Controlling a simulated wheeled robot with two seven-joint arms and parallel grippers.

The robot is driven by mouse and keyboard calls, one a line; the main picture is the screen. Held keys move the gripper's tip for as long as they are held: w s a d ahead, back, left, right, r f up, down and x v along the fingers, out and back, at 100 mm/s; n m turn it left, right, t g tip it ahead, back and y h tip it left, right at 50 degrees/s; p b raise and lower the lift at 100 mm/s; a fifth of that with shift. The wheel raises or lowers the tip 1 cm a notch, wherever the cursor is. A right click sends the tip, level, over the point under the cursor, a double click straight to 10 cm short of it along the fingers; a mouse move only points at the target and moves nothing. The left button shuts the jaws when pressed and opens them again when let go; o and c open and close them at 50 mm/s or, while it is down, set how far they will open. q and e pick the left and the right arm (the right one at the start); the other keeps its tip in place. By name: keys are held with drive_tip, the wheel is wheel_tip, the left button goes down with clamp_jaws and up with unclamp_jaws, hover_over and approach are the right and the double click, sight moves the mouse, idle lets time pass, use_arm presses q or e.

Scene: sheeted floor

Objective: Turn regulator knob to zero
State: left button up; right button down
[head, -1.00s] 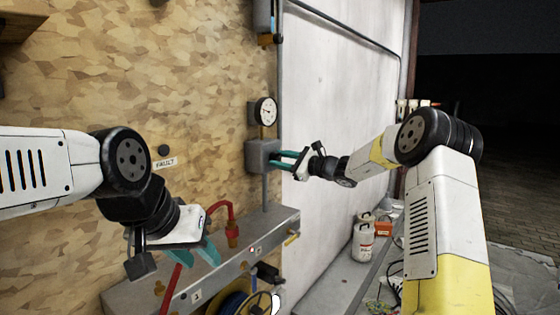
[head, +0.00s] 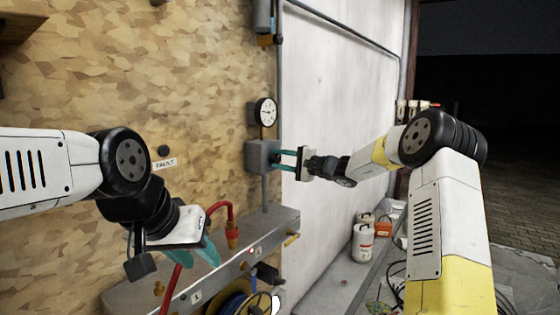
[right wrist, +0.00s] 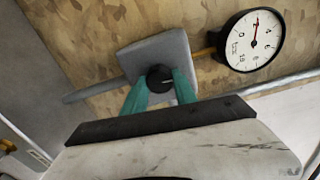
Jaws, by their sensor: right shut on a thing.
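The regulator is a grey box (head: 262,156) on a pipe by the edge of the wood-patterned wall; it also shows in the right wrist view (right wrist: 146,52). Its black round knob (right wrist: 159,78) faces the right wrist camera. My right gripper (right wrist: 160,88) is shut on the knob with its teal fingers on either side; in the head view it (head: 284,160) reaches in from the right. A round white gauge (head: 265,112) sits just above the box; its dial also shows in the right wrist view (right wrist: 251,40), with a red needle. My left gripper (head: 196,254) hangs low at left, teal fingers apart, seemingly empty.
A grey ledge (head: 272,232) with a red pipe (head: 222,207) and a yellow-handled valve (head: 292,239) runs below the regulator. A hose reel (head: 240,304) is under it. A pale panel (head: 340,90) adjoins the wall.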

drive_tip(key=shift+f+n, duration=0.1)
drive_tip(key=shift+n, duration=0.5)
drive_tip(key=c, duration=1)
unclamp_jaws()
drive_tip(key=shift+d, duration=0.15)
drive_tip(key=v, duration=0.7)
drive_tip(key=shift+s+d, duration=0.2)
drive_tip(key=shift+s, duration=0.05)
